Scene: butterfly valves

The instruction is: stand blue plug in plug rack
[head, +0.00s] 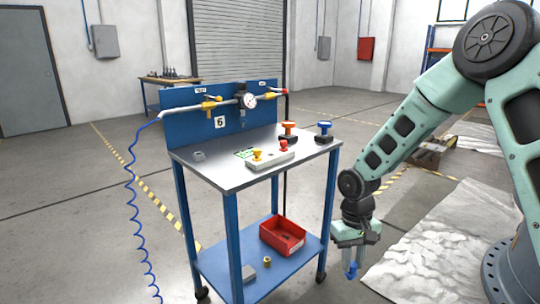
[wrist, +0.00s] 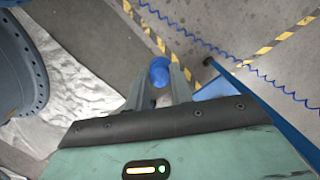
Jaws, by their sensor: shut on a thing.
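My gripper (head: 350,262) is shut on the blue plug (head: 351,271), to the right of the cart and below its top. In the wrist view the blue plug (wrist: 159,72) sits between the two finger tips (wrist: 160,84). Its lower end is hidden there. The plug rack (head: 271,161) is a pale grey block near the front edge of the cart's top. A yellow plug (head: 257,154) stands at its left part and a red plug (head: 284,146) at its right part. The rack's free holes are too small to make out.
The blue cart (head: 205,170) has a steel top and a lower shelf with a red bin (head: 283,236). Valves with an orange handle (head: 289,128) and a blue handle (head: 324,129) stand behind the rack. A pipe with a gauge (head: 247,100) runs along the back panel.

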